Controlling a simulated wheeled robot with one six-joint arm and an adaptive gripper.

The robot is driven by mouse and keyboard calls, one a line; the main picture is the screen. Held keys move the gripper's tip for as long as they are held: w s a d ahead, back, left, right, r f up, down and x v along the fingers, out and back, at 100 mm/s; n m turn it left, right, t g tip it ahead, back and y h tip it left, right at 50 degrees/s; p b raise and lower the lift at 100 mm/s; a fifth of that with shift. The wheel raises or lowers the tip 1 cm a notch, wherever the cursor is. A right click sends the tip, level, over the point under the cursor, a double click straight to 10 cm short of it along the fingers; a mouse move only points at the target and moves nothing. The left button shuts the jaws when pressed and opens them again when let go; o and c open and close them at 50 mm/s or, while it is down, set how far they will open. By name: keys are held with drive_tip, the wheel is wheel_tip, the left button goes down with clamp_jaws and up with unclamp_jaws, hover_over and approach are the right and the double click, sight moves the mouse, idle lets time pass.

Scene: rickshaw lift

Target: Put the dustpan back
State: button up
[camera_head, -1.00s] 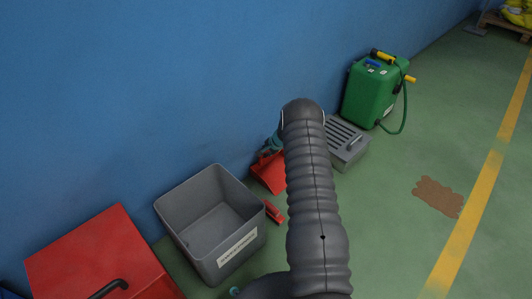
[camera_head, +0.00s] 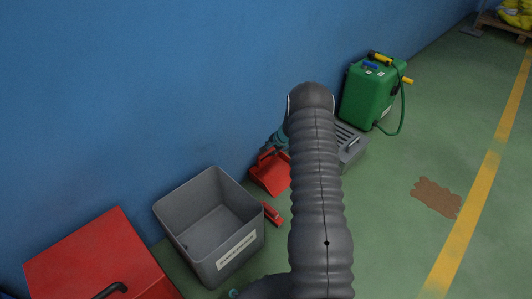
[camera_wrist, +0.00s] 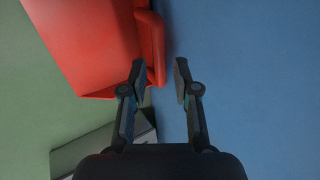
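The red dustpan (camera_head: 270,172) is on the green floor by the blue wall, partly hidden behind my arm in the head view. In the wrist view the dustpan (camera_wrist: 90,40) fills the upper left, with its raised handle (camera_wrist: 152,40) toward the middle. My gripper (camera_wrist: 160,72) is open. The lower end of the handle shows between the fingertips, closer to the left finger; I cannot tell if they touch. In the head view my gripper is mostly hidden behind my arm.
A grey open bin (camera_head: 213,228) with a white label stands left of the dustpan. A small red object (camera_head: 272,214) lies beside it. A red box (camera_head: 95,262) is at the lower left. A grey slatted box (camera_head: 351,143) and green tank (camera_head: 372,95) stand right.

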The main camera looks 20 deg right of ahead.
drive_tip(key=s+a+r+n, duration=0.2)
drive_tip(key=s+a+r, duration=0.3)
drive_tip(key=r, duration=0.6)
drive_tip(key=s+a+r+n, duration=0.35)
drive_tip(key=a+r, duration=0.25)
drive_tip(key=r, duration=0.5)
drive_tip(key=s+a+r+n, duration=0.2)
drive_tip(key=s+a+r, duration=0.35)
drive_tip(key=r, duration=0.55)
drive_tip(key=s+a+r+n, duration=0.25)
drive_tip(key=s+r, duration=0.25)
drive_tip(key=s, duration=0.4)
drive_tip(key=s+a+r+n, duration=0.1)
drive_tip(key=s+a+r, duration=0.3)
drive_tip(key=s, duration=0.4)
drive_tip(key=s+a+n+h, duration=0.1)
drive_tip(key=s+n+h, duration=0.1)
drive_tip(key=s, duration=1.3)
drive_tip(key=shift+s+n, duration=0.25)
drive_tip(key=shift+n, duration=0.35)
wheel_tip(320, 180, up, 6)
drive_tip(key=p, duration=0.6)
